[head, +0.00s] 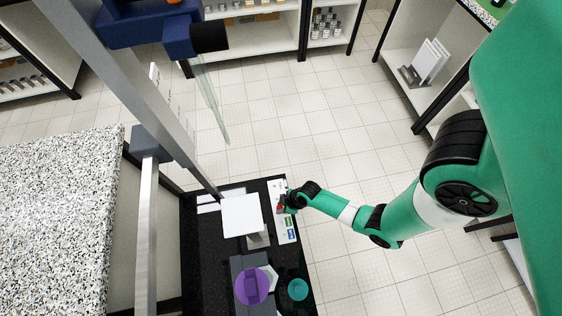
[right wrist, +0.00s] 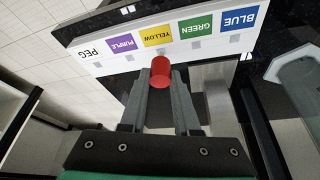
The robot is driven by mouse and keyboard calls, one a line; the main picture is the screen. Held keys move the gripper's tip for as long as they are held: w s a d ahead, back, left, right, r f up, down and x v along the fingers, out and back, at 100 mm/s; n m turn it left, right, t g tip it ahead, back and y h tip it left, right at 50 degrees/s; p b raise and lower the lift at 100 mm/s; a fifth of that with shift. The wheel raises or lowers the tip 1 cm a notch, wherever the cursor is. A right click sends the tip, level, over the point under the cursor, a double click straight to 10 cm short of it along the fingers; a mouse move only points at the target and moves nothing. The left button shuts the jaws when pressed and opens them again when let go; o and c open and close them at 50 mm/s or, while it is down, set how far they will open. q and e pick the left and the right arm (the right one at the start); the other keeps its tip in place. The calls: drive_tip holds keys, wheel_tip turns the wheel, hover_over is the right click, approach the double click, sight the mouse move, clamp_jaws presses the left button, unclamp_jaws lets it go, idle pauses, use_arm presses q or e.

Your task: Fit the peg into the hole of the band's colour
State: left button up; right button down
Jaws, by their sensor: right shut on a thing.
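My right gripper (right wrist: 160,85) is shut on a red peg (right wrist: 160,70), whose rounded end shows between the fingertips in the right wrist view. No separate coloured band can be made out on it. Beyond it lies a white labelled board (right wrist: 90,68) with PEG, PURPLE, YELLOW, GREEN and BLUE labels. Small grey squares lie beside the colour labels; I cannot tell whether they are holes. In this view the peg is in front of the board near the yellow label (right wrist: 158,36). In the head view my right gripper (head: 284,204) is over the board (head: 281,187). My left gripper is out of view.
The board lies on a black tabletop (head: 211,260). Beside it are a white square plate (head: 241,215), a purple round lid (head: 252,286) and a teal round piece (head: 298,289). A speckled counter (head: 55,215) is at left. Tiled floor is open at right.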

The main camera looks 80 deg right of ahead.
drive_tip(key=shift+f+b, duration=0.85)
drive_tip(key=shift+f, duration=0.4)
idle(2.2)
drive_tip(key=c, duration=0.6)
unclamp_jaws()
drive_tip(key=shift+o, duration=0.2)
drive_tip(key=shift+r, duration=0.1)
drive_tip(key=p+v, duration=0.7)
drive_tip(key=v, duration=0.4)
drive_tip(key=shift+s+r+p, duration=0.2)
drive_tip(key=shift+r+p, duration=0.05)
drive_tip(key=shift+p, duration=0.05)
